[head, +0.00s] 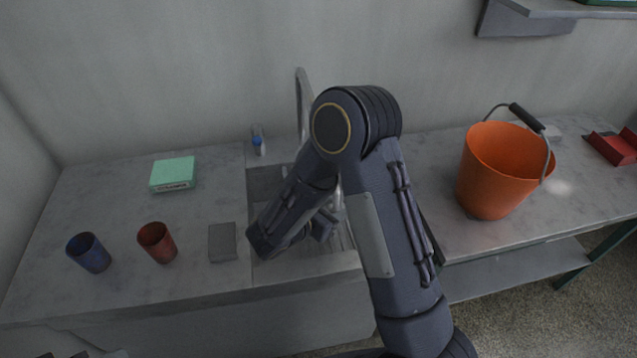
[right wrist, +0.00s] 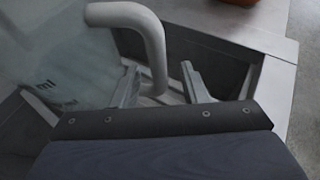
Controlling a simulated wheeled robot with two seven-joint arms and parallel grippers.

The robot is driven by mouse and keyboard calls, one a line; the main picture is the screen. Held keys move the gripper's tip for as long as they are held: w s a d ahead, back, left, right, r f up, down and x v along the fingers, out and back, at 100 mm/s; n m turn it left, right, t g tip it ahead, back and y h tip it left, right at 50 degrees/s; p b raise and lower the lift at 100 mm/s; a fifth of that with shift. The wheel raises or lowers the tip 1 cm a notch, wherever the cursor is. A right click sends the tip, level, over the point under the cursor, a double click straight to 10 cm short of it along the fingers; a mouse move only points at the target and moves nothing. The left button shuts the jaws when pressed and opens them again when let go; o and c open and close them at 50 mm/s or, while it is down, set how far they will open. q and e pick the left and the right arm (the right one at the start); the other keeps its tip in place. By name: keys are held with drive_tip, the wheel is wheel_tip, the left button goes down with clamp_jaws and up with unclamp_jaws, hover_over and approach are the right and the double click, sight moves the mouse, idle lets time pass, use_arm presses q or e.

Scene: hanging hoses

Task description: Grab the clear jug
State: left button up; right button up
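The clear jug (right wrist: 60,60) fills the left of the right wrist view, see-through with dark "ml" lettering. Its thick pale handle (right wrist: 154,42) curves out to the right and down. My right gripper (right wrist: 158,68) is open, with one finger on each side of the lower handle in that view; I cannot tell whether either finger touches it. In the head view my right arm reaches over the sink (head: 265,185) and hides most of the jug. Only small pieces at the bottom left edge of the head view may belong to my left gripper.
A tap (head: 303,95) stands behind the sink. An orange bucket (head: 490,175) is right of it. Left are a green box (head: 173,173), red cup (head: 157,242), blue cup (head: 89,252) and grey block (head: 222,242). A small bottle (head: 259,140) stands behind the sink.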

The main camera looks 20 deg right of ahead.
drive_tip(key=shift+x, duration=1.4)
clamp_jaws()
